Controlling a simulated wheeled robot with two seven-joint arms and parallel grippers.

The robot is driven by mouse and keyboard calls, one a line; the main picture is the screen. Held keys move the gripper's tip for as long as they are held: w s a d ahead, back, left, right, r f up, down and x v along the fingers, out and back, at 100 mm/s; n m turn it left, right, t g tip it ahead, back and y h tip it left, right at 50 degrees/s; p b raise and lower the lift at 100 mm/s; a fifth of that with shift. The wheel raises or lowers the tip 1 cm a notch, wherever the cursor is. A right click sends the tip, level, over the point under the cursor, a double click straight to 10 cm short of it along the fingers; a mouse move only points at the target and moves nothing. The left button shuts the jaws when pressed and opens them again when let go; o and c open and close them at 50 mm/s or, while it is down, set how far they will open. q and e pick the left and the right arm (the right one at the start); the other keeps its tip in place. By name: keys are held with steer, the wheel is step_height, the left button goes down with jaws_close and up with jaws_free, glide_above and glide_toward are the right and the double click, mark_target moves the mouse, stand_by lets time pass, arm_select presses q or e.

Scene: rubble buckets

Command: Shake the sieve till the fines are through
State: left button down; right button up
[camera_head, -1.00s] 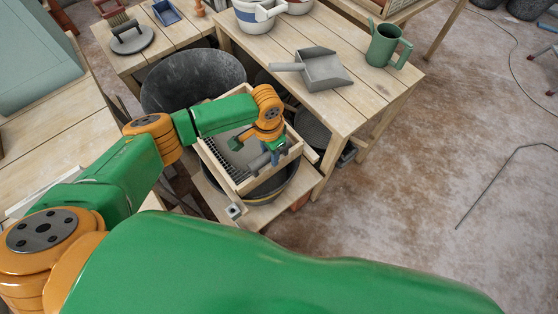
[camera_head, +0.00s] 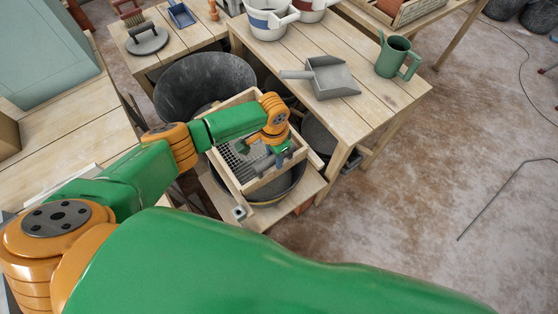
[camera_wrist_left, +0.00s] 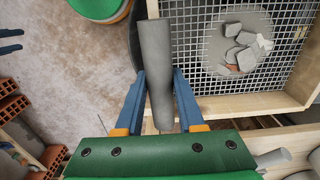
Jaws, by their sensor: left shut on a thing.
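The sieve is a square wooden frame (camera_head: 263,190) with a dark wire mesh (camera_head: 232,160). It sits over a dark round bucket (camera_head: 290,186) on a low wooden stand. In the left wrist view, several grey lumps and a reddish one lie on the mesh (camera_wrist_left: 200,75), over a pale grey patch; I cannot tell whether that patch is on or below the mesh. My left gripper (camera_head: 282,155) is at the sieve's right side. In the left wrist view its blue fingers (camera_wrist_left: 160,100) are shut on a grey round handle (camera_wrist_left: 156,55). My right gripper is not in view.
A large dark tub (camera_head: 195,80) stands behind the sieve. The wooden table (camera_head: 385,95) at right bears a grey scoop (camera_head: 332,78), a green jug (camera_head: 396,58) and white pots (camera_head: 268,22). The floor at right is mostly clear, with a bent rod (camera_head: 490,200).

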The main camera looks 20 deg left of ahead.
arm_select(q)
steer(key=shift+s+d+r+p, duration=0.15)
steer(key=shift+s+d+p, duration=0.2)
steer(key=shift+p, duration=0.15)
steer(key=s+d, duration=0.1)
steer(key=s+d+p, duration=0.1)
steer(key=shift+d+p, duration=0.3)
steer(key=shift+d, duration=0.05)
jaws_free()
step_height(320, 180, up, 8)
steer(key=p, duration=0.1)
